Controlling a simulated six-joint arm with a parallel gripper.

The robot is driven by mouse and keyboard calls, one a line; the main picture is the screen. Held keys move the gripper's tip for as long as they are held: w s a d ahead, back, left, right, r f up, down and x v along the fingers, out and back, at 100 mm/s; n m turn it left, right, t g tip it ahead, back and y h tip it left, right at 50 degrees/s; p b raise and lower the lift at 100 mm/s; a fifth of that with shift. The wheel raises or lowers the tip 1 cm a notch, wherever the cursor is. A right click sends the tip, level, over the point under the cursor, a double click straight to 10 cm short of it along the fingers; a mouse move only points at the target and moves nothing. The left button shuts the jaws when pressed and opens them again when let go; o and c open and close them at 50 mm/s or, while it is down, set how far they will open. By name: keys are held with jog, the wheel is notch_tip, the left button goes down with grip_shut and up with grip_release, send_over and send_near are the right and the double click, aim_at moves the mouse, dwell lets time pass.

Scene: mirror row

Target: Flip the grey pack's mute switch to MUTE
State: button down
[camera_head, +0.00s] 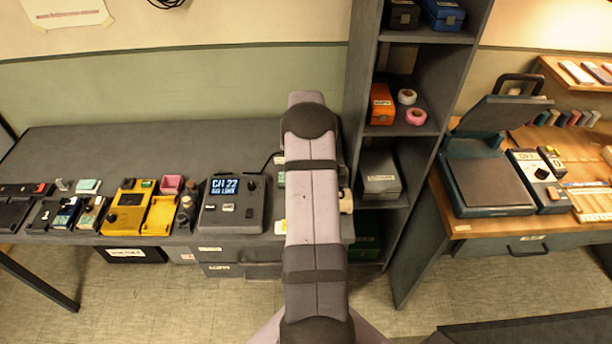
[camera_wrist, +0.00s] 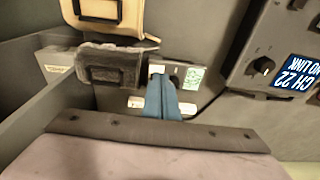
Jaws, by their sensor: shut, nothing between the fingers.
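In the wrist view a small grey unit (camera_wrist: 178,72) with a green label lies just beyond my fingertips; I take it for the grey pack. A white patch and a dark spot show on its face. My gripper (camera_wrist: 160,78) is shut and empty, its blue fingers pointing at the unit. I cannot tell whether they touch it. They cover part of its near side, and I cannot make out the switch or its position. In the head view my arm hides my gripper and most of this spot.
A grey box with a lit "CH 22" screen (camera_head: 225,184) stands left of my arm. A dark pouch (camera_wrist: 112,67) and a tan pouch (camera_wrist: 112,14) lie close by in the wrist view. A yellow unit (camera_head: 125,208) is farther left. A tall shelf (camera_head: 368,75) stands to the right.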

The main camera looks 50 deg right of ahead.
jog(key=shift+r+p, duration=1.35)
jog(key=shift+r, duration=1.05)
jog(key=shift+a, duration=0.1)
jog(key=s+a+r+n, duration=0.15)
jog(key=a+r, duration=0.25)
jog(key=a, duration=0.8)
jog(key=a+r+n, duration=0.3)
jog(key=a+r, duration=0.1)
jog(key=a, duration=0.7)
jog(key=s+a+r+n+g+y, duration=0.1)
jog(key=s+a+n, duration=0.4)
jog(key=s+a, duration=1.15)
notch_tip(320, 180, down, 24)
jog(key=b, duration=2.4)
jog(key=shift+s, duration=0.35)
